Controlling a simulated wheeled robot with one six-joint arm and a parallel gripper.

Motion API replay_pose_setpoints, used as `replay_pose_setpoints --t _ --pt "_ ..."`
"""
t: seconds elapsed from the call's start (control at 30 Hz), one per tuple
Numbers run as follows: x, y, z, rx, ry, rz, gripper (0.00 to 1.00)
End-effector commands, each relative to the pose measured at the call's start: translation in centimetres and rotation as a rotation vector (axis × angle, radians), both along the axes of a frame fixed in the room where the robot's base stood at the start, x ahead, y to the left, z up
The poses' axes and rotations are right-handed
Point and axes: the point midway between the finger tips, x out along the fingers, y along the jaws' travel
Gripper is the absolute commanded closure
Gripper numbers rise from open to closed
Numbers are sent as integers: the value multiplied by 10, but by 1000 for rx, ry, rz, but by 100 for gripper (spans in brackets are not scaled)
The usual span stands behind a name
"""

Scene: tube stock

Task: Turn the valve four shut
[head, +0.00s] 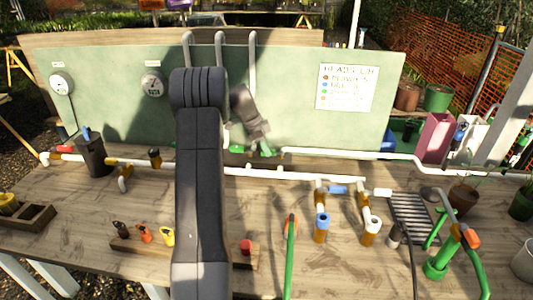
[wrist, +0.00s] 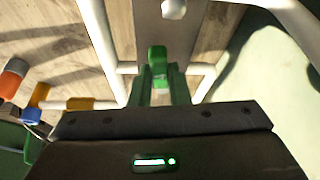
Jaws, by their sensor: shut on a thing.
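A green valve handle (wrist: 157,56) shows in the wrist view, between the two fingers of my gripper (wrist: 160,86), which is shut on it. In the head view my gripper (head: 262,148) reaches down behind my arm to green parts (head: 237,149) at the white pipes near the foot of the green board. No number can be read on this valve. My arm hides part of the pipework to its left, and the gripper covers most of the handle in the head view.
A green panel (head: 110,80) with gauges and a colour-listed sign (head: 346,88) stands behind. A wooden block with small coloured handles (head: 144,233) lies at the front left.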

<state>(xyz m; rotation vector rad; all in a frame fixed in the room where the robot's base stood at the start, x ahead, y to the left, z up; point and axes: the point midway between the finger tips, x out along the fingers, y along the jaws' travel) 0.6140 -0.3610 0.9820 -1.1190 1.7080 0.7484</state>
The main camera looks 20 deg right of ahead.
Motion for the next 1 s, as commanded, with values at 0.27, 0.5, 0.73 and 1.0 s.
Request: replay_pose_setpoints --t 0.27,0.5,0.73,1.0 --pt "7 -3 1 -2 -1 -119 100" --pt "8 -4 1 -1 -2 -154 100" --pt "8 -4 1 -1 -3 -156 100" --pt "8 -4 1 -1 -2 -155 62"
